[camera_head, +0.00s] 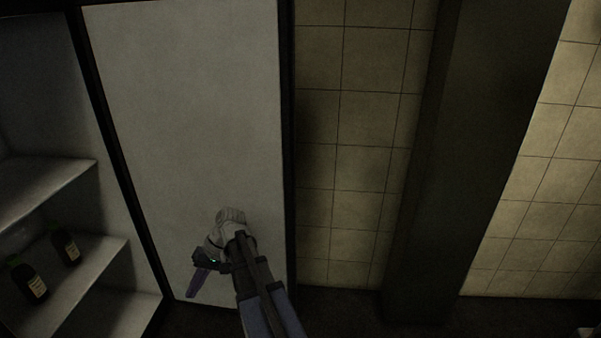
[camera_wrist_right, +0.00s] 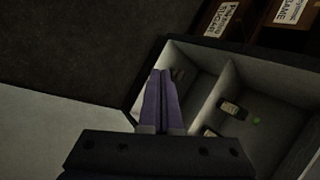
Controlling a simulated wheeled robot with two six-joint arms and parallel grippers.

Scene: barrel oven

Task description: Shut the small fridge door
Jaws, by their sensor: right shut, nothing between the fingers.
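The fridge door (camera_head: 190,130) is a large pale panel with dark edges, and it stands open to the right of the fridge. The open fridge (camera_head: 55,185) is at the left of the head view, and its interior also shows at the right of the wrist view (camera_wrist_right: 285,75). My right gripper (camera_head: 197,285) is low in front of the door's pale inner face. Its purple fingers also show in the wrist view (camera_wrist_right: 160,98), shut and empty. I cannot tell whether it touches the door. My left gripper is not in view.
Dark bottles with pale labels (camera_head: 32,280) stand on a fridge shelf (camera_head: 85,270). A tiled wall (camera_head: 345,130) and a dark pillar (camera_head: 475,150) are right of the door. Brown boxes with white labels (camera_wrist_right: 245,22) show beyond the fridge in the wrist view. The floor is dark.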

